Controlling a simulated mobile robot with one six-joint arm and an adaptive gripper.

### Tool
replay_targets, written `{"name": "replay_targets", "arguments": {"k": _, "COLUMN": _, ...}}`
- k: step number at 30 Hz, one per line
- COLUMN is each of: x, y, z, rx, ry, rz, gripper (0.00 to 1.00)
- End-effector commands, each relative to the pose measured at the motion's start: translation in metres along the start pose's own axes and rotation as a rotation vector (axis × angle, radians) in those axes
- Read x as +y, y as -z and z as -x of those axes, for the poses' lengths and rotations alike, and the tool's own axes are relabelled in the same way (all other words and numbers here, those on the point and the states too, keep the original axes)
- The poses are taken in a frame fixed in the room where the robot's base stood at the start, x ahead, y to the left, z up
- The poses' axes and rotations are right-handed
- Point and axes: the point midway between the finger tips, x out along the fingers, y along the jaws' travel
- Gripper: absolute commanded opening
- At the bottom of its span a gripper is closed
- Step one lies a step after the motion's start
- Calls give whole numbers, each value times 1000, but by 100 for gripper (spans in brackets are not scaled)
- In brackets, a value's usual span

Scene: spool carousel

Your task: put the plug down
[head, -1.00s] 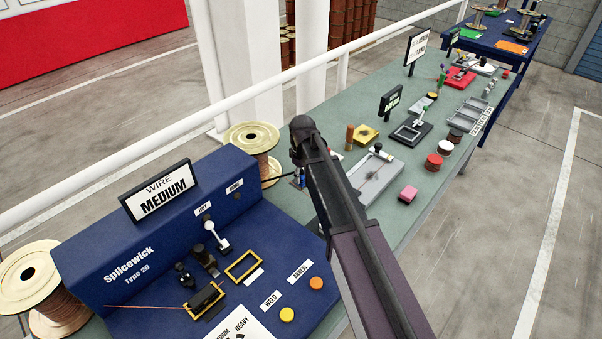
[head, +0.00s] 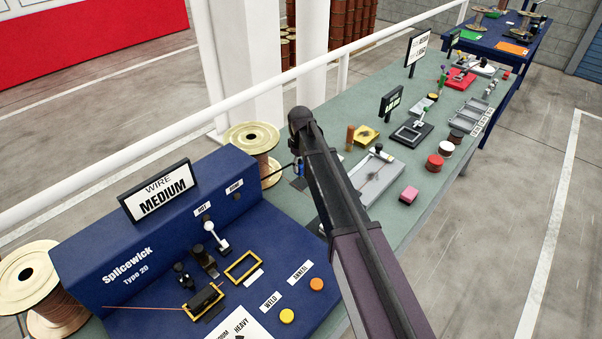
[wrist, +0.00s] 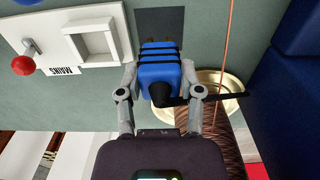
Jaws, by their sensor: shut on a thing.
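The plug (wrist: 160,72) is a blue block with black bands, a dark tapered end and a black cable running off to the right in the wrist view. My gripper (wrist: 160,82) is shut on it, one grey finger on each side. In the head view only a small blue piece of the plug (head: 299,168) shows beside my arm, and my fingertips are hidden. The plug appears held above the green bench (head: 420,195). A dark square patch (wrist: 160,20) lies on the bench just beyond the plug in the wrist view.
A white panel (wrist: 92,14) marked MAINS has a square frame and a red-knobbed lever, left of the plug in the wrist view. A wire spool (head: 253,139) stands close by. The blue Splicewick machine (head: 100,240) is at left; a grey tray (head: 378,178) is at right.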

Motion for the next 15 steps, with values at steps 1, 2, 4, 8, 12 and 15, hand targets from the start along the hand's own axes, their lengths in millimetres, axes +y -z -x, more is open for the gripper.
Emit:
{"name": "replay_targets", "arguments": {"k": 1, "x": -1, "y": -1, "z": -9, "rx": -1, "ry": 0, "rz": 0, "gripper": 0}}
{"name": "replay_targets", "arguments": {"k": 2, "x": -1, "y": -1, "z": -12, "rx": -1, "ry": 0, "rz": 0, "gripper": 0}}
{"name": "replay_targets", "arguments": {"k": 4, "x": -1, "y": -2, "z": -18, "rx": -1, "ry": 0, "rz": 0, "gripper": 0}}
{"name": "replay_targets", "arguments": {"k": 8, "x": -1, "y": -2, "z": -28, "rx": -1, "ry": 0, "rz": 0, "gripper": 0}}
{"name": "replay_targets", "arguments": {"k": 12, "x": -1, "y": -2, "z": -34, "rx": 0, "ry": 0, "rz": 0, "gripper": 0}}
{"name": "replay_targets", "arguments": {"k": 15, "x": -1, "y": -2, "z": -34, "rx": 0, "ry": 0, "rz": 0, "gripper": 0}}
